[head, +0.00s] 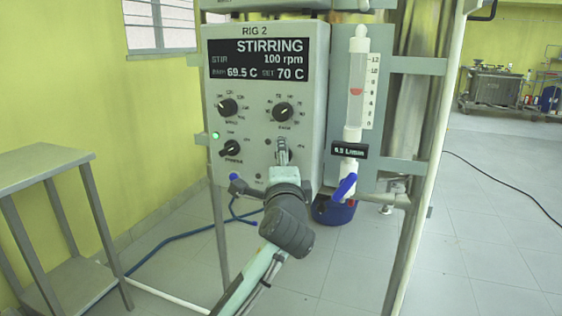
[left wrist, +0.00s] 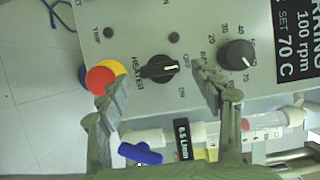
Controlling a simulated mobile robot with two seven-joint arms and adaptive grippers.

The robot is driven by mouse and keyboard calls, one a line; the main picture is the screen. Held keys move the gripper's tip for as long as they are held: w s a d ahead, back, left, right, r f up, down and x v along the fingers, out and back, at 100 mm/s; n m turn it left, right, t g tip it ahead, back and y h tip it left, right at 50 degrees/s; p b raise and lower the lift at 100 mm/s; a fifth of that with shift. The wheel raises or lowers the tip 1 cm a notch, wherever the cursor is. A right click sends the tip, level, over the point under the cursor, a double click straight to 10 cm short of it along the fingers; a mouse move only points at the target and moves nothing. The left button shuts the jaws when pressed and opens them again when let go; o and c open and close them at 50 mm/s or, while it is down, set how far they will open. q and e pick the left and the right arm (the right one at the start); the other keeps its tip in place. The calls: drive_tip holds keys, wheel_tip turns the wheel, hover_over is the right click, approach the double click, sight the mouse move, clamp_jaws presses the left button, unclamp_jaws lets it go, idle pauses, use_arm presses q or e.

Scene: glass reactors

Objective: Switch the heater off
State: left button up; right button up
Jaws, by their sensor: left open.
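The heater knob (left wrist: 158,68) is a black knob on the grey control panel (head: 264,60), labelled HEATER with OFF and ON marks. In the left wrist view its white line points right, roughly between those marks. In the head view it is mostly hidden behind my gripper. My left gripper (head: 283,150) is in front of the lower right of the panel. Its open fingers (left wrist: 161,77) stand on either side of the knob in the left wrist view, with gaps on both sides. I cannot tell how far the fingertips are from the panel. My right gripper is not in view.
The set knob (head: 283,111) sits above; two more knobs are at the left. A red button (left wrist: 100,79) is close by one finger. A flow tube (head: 357,85) with a blue valve handle (head: 345,187) is at the right. The display shows 69.5 C, set 70 C.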

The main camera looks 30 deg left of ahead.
use_arm(q)
drive_tip(key=v, duration=0.9)
drive_tip(key=shift+s+d, duration=0.15)
drive_tip(key=shift+s, duration=0.1)
